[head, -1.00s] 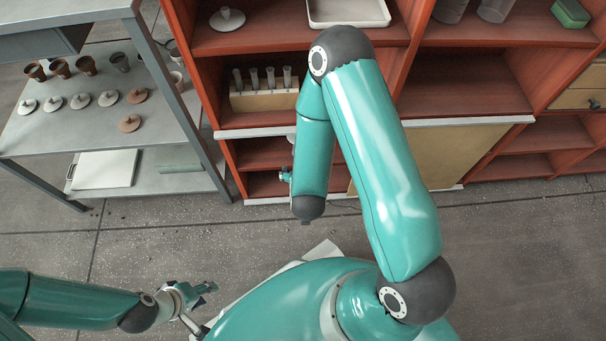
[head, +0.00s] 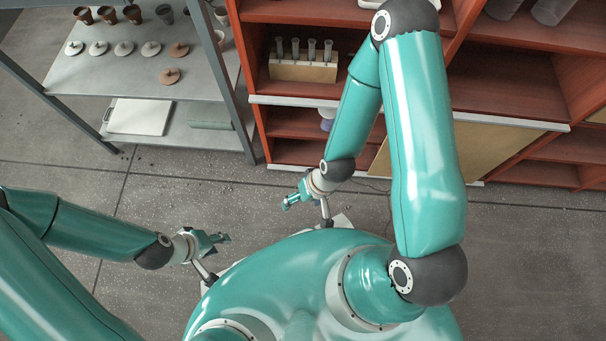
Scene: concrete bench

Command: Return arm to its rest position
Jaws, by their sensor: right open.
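My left gripper (head: 222,238) is at the lower left, over the floor and beside my body. It is small in the view, and I cannot tell how far its fingers are apart. My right arm rises from the body, bends high in front of the red shelf and comes back down. My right gripper (head: 288,203) is at its lower end, pointing left, above the floor in front of the shelf. It is open, and I see nothing in it.
A red shelf unit (head: 470,180) stands ahead, with a wooden rack of tubes (head: 303,70) on one level. A grey metal table (head: 110,75) with several small pots and lids stands at the left. The concrete floor (head: 180,190) between is clear.

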